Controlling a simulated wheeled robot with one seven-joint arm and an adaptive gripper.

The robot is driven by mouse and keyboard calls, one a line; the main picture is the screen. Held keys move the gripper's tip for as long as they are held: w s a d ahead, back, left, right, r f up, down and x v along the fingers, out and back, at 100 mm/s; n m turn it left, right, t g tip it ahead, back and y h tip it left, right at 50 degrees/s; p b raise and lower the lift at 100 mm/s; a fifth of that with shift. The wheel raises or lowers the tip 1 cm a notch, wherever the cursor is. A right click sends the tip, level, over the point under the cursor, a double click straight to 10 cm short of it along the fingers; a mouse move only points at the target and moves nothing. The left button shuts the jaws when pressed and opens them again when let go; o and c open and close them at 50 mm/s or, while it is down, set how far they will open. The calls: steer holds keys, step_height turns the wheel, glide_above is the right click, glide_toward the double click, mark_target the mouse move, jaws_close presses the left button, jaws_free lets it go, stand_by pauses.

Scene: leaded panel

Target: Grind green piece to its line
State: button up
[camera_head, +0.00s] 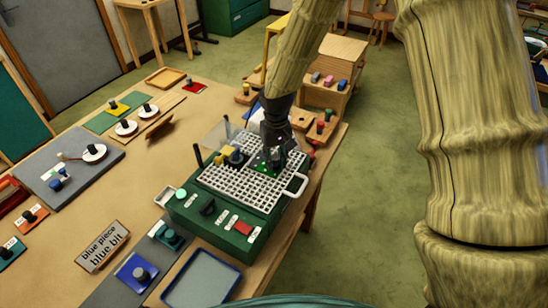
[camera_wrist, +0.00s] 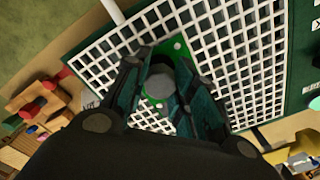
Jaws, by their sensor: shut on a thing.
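The green piece (camera_head: 268,162) lies on the white grid top of the grinder (camera_head: 258,190), near its far right part. In the wrist view the green piece (camera_wrist: 172,50) shows under and between my fingers, with a round grey knob (camera_wrist: 160,82) on it. My gripper (camera_head: 277,150) is shut on the knob of the green piece; it also shows in the wrist view (camera_wrist: 163,85). The line on the piece cannot be made out. The grinding bit is not clear; a yellow block and a dark blue knob (camera_head: 236,157) stand on the grid just left of the piece.
A sign reading "blue piece blue bit" (camera_head: 102,247), a blue piece (camera_head: 137,273) and an empty tray (camera_head: 201,281) lie in front.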

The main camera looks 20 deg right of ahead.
steer(key=o, duration=1)
steer(key=shift+r, duration=0.1)
